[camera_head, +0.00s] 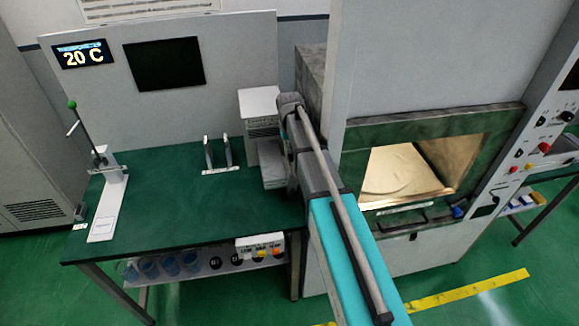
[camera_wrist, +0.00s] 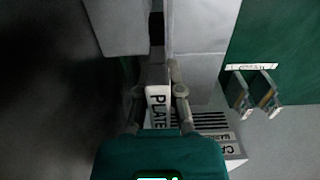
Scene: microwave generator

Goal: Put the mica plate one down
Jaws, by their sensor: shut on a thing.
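In the wrist view my gripper (camera_wrist: 159,92) is shut on a thin white plate (camera_wrist: 157,108) marked "PLATE", held between the two fingers. The rest of its label is hidden, so I cannot read its number. Pale grey block surfaces (camera_wrist: 200,45) lie just beyond the fingertips, with a narrow dark gap between them. I cannot tell whether the plate touches them. In the head view my arm reaches to the right end of the green table, and my own wrist hides the gripper and plate.
A white vented box (camera_head: 260,108) stands beside my wrist. Two upright thin pieces (camera_head: 218,152) stand left of it, above a white label. A lever press (camera_head: 100,165) is at the table's left end. The microwave chamber (camera_head: 405,170) is open at right. The middle of the green table (camera_head: 170,205) is clear.

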